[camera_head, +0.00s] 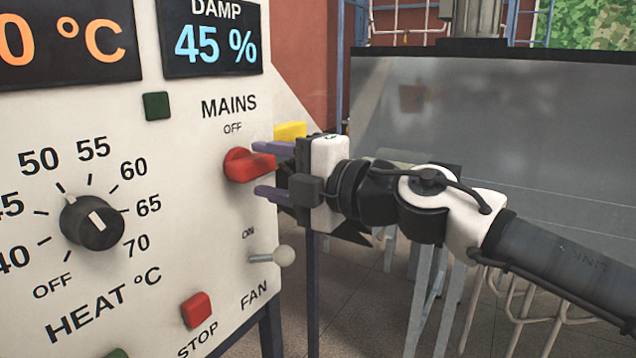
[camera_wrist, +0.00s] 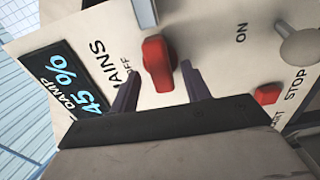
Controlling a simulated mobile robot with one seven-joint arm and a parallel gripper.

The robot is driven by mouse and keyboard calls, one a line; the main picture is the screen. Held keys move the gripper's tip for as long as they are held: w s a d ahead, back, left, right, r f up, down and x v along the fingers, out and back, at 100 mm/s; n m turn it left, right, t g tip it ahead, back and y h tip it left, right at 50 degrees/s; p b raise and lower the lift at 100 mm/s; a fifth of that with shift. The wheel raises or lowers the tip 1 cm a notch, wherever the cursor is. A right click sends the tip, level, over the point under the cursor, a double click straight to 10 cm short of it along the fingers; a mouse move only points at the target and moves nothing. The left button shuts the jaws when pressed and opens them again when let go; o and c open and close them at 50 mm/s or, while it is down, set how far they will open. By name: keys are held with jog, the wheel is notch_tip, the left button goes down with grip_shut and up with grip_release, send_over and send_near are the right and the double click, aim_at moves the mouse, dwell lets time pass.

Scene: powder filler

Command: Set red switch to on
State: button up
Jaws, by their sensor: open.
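The red switch (camera_head: 248,165) is a rotary knob on the white panel (camera_head: 190,150), under the words MAINS and OFF. An ON label stands lower on the panel. In the wrist view the red switch (camera_wrist: 158,65) lies between my finger tips, its long handle crossing the line from OFF to ON. My gripper (camera_head: 266,170) is open at the panel's right side, one purple finger above the switch and one below. I cannot tell whether either finger touches it. In the head view the fingers lie close to the knob's right end.
A yellow part (camera_head: 290,131) sticks out just above my gripper. A toggle with a pale ball (camera_head: 284,256) is below, near FAN. A red STOP button (camera_head: 196,309) and a black heat dial (camera_head: 92,222) are on the panel. A grey glossy screen (camera_head: 490,130) stands behind my arm.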

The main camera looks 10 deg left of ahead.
jog(key=b+v, duration=0.3)
jog(key=v, duration=0.9)
jog(key=shift+d, duration=0.15)
